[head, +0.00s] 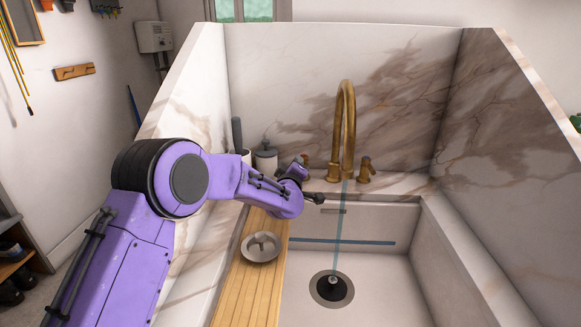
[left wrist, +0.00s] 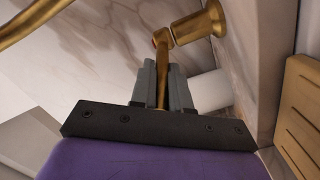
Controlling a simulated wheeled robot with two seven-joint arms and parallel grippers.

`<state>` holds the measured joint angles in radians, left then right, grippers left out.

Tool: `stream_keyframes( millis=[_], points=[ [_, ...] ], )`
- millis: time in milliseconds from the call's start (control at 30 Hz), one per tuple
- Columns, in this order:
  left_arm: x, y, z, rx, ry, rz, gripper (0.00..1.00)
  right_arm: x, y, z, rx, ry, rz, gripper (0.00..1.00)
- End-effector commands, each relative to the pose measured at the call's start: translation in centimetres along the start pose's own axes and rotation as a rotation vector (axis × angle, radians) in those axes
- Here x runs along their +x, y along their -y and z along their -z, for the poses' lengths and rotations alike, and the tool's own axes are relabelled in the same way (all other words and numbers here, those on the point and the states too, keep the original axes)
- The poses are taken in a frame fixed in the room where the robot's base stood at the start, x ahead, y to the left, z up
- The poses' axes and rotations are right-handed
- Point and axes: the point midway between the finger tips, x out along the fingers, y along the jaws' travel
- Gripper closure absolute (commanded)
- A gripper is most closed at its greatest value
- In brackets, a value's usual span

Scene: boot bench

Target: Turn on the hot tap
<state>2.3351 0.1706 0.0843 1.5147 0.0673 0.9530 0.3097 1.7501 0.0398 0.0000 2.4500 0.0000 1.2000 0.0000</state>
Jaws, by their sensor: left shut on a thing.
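A brass gooseneck tap (head: 346,125) stands at the back of the sink, with a brass handle on each side. The right handle (head: 365,170) is free. The left handle (head: 306,159) is partly hidden by my left gripper (head: 300,166). In the left wrist view my left gripper (left wrist: 163,88) is shut on this handle's brass lever (left wrist: 163,58), between its grey fingers. The lever joins a round brass base (left wrist: 198,27). No hot or cold mark shows. A thin bluish vertical strip runs from under the spout to the drain; I cannot tell whether it is water. My right gripper is not in view.
The pale sink (head: 385,285) has a dark drain (head: 331,288) and a blue horizontal strip. A wooden board (head: 238,300) at its left bears a metal dish (head: 262,254). A dispenser (head: 265,158) stands behind my forearm. Marble walls close three sides.

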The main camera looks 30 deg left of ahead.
Motion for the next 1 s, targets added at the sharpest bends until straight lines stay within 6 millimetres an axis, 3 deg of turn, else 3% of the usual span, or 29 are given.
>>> stream_keyframes(
  millis=[33, 100, 467, 800, 1000],
  points=[
    [0.1, -0.1, 0.2, -0.002, -0.005, -0.002, 0.74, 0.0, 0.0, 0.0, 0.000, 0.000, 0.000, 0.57],
    [0.0, -0.1, 0.2, -0.002, -0.005, -0.001, 0.59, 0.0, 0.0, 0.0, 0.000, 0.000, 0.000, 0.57],
    [-0.8, 0.0, 0.1, -0.001, -0.002, 0.001, 0.59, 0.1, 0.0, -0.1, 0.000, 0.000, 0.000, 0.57],
    [-8.3, 0.0, 0.2, -0.001, -0.003, 0.000, 0.59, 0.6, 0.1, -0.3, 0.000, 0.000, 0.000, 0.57],
    [-10.4, 0.0, 0.2, -0.001, -0.004, 0.001, 0.59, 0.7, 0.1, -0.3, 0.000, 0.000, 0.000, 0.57]
  ],
)
